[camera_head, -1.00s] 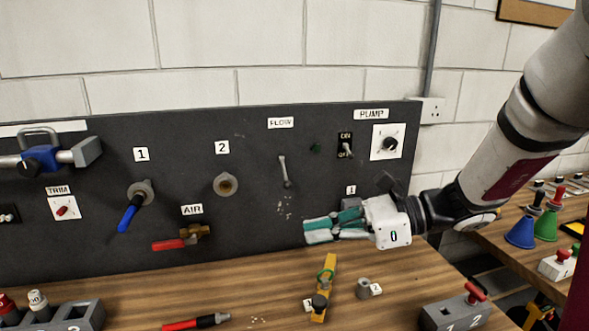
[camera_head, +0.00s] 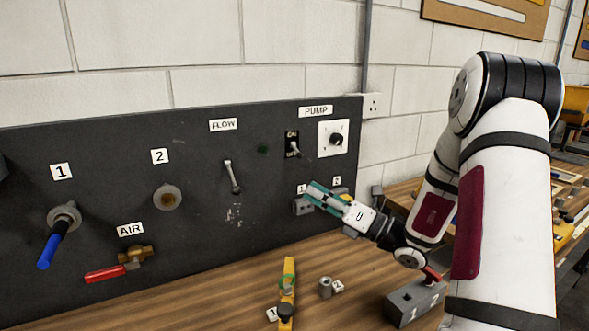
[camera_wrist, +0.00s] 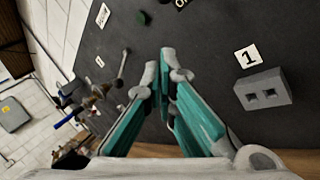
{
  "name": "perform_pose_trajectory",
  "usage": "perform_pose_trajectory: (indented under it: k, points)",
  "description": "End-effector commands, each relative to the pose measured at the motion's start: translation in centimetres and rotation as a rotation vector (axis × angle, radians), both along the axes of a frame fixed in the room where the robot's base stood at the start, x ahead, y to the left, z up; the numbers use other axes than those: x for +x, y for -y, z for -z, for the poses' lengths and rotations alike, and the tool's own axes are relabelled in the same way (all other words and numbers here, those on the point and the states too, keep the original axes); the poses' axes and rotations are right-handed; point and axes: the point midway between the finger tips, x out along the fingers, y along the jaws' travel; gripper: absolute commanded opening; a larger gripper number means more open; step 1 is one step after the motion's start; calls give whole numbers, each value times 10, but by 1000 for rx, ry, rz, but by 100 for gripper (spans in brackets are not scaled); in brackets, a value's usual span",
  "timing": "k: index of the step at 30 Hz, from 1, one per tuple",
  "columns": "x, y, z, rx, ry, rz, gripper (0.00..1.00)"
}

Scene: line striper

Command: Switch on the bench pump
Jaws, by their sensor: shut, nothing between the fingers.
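The PUMP label (camera_head: 316,111) is at the upper right of the dark panel (camera_head: 110,262). Under it are a black toggle switch (camera_head: 292,144) marked ON above and OFF below, and a round black knob (camera_head: 336,139) on a white plate. The toggle's lever tilts down toward OFF. My gripper (camera_head: 311,189) is shut and empty below the switch, its teal fingers angled up and left, apart from the toggle. In the wrist view its fingertips (camera_wrist: 160,62) meet, and part of the switch plate (camera_wrist: 182,16) shows at the top edge.
A grey socket block (camera_head: 302,207) marked 1 sits beside my fingers; the wrist view shows it too (camera_wrist: 263,90). The FLOW lever (camera_head: 232,177) and a dark green lamp (camera_head: 263,149) are left of the switch. A yellow bar (camera_head: 289,270) lies on the bench below.

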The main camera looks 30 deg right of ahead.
Motion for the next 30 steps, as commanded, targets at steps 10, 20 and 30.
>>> perform_pose_trajectory:
  k: [10, 20, 30]
  points:
    - [22, -15, -8, -3, 1, -5, 0]
    - [74, -48, -27, -3, 2, -6, 0]
    - [67, -23, -44, -4, 0, 0, 0]
